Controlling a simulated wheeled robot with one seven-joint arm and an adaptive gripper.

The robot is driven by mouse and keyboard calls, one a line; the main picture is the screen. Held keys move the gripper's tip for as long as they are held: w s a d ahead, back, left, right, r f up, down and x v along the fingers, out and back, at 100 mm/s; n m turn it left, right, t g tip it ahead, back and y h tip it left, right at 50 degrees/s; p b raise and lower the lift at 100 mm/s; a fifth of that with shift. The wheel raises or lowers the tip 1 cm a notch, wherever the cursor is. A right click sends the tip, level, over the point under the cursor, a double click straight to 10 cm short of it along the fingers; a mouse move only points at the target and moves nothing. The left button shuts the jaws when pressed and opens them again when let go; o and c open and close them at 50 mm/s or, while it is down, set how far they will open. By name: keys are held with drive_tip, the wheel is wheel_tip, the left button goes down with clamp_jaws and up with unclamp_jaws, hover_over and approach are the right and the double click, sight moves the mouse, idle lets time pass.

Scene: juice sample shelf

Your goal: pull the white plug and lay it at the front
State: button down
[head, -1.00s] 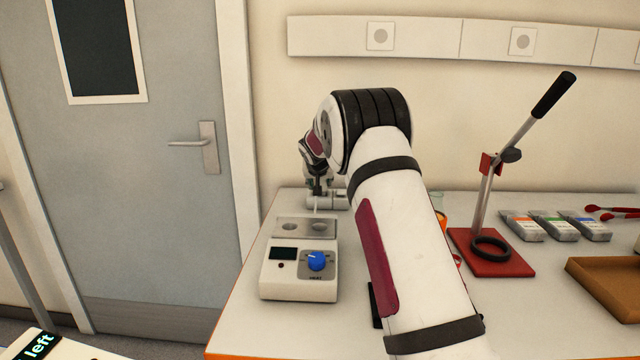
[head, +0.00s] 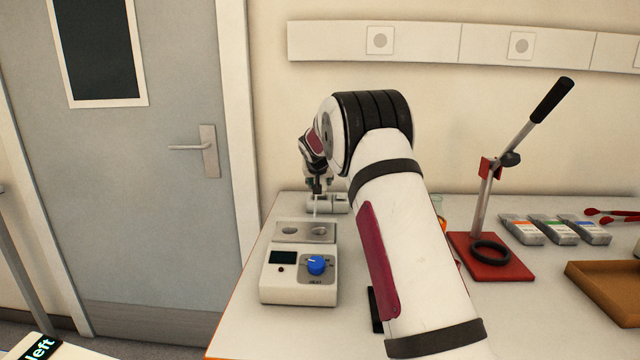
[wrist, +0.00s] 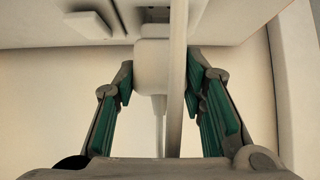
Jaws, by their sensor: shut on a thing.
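The white plug (wrist: 152,65) is between the two green-padded fingers of my gripper (wrist: 160,85) in the wrist view, and the gripper is shut on it. The plug's far end is at or close to a pale socket strip (wrist: 205,22); I cannot tell whether it is still seated. A thin white lead (wrist: 160,128) runs from the plug toward the palm. In the head view my gripper (head: 318,190) points down at a white block (head: 341,203) at the back left of the table. The plug is too small to make out there.
A heater box (head: 299,278) with a blue knob stands in front of my gripper. My arm covers the table's middle. A red-based stand (head: 492,262), several packets (head: 552,228) and a brown tray (head: 602,290) are to the right. A door is at left.

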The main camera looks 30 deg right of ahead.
drive_tip(key=shift+r, duration=1.1)
